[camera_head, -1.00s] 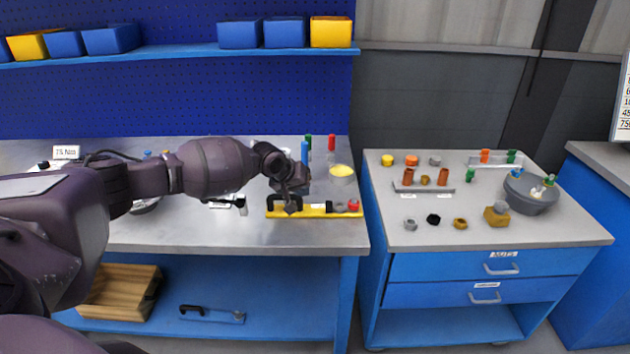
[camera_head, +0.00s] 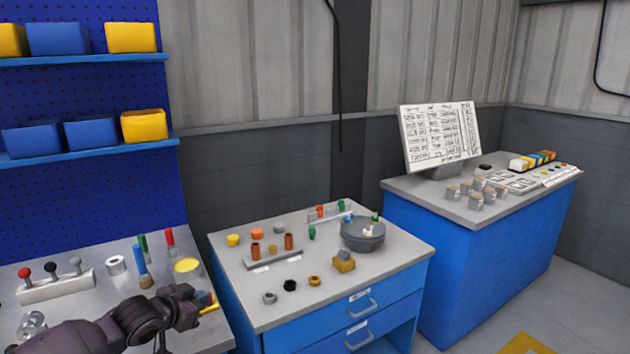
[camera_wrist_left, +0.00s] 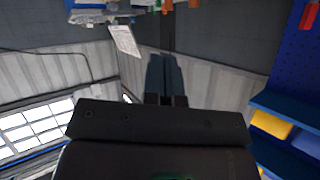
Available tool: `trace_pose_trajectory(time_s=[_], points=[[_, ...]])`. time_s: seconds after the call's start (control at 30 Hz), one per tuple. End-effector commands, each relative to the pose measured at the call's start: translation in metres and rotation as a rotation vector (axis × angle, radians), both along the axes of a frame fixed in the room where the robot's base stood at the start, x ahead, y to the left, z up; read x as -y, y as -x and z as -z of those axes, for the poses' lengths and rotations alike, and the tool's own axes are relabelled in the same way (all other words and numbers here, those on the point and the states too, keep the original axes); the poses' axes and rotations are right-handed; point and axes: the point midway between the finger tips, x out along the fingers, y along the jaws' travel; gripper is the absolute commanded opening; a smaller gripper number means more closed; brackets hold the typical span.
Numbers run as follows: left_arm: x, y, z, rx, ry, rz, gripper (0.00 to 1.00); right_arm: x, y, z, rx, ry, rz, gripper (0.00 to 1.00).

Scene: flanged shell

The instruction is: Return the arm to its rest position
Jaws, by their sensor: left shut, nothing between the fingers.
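My left arm (camera_head: 75,338) comes in at the lower left of the head view, over the workbench (camera_head: 75,310). My left gripper (camera_head: 188,312) is at its end, near the bench's right end and in front of the yellow-topped cup (camera_head: 187,268). In the left wrist view its two fingers (camera_wrist_left: 166,75) are together, with nothing between them. The wrist view is tilted and shows walls, a window and shelf bins. My right gripper is in neither view.
Close by on the bench are a rack with coloured knobs (camera_head: 55,286) and upright bottles (camera_head: 142,262). Right of it stands a blue drawer cabinet (camera_head: 330,325) with small parts and a grey bowl (camera_head: 362,237). Farther right is a counter with a sign board (camera_head: 440,135).

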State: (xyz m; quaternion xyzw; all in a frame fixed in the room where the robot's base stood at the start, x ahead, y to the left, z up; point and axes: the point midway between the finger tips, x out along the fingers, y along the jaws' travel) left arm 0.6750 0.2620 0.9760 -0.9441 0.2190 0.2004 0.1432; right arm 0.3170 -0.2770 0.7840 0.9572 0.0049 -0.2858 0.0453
Motion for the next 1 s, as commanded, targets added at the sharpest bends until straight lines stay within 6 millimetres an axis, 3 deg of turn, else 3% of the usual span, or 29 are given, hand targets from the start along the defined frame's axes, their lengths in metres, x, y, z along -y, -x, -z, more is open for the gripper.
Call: trace_pose_trajectory(time_s=[0.1, 0.37, 0.67, 1.0], points=[[0.028, 0.033, 0.019, 0.078, -0.005, 0.039, 0.00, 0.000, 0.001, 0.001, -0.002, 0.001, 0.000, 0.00], [0.044, 0.101, 0.049, 0.189, -0.011, -0.006, 0.00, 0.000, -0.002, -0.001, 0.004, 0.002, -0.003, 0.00], [0.021, 0.189, 0.093, 0.165, 0.010, -0.194, 0.00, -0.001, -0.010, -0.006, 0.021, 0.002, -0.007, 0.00], [-0.012, 0.308, 0.164, -0.041, 0.067, -0.433, 0.00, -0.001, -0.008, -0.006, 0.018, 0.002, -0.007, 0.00]])
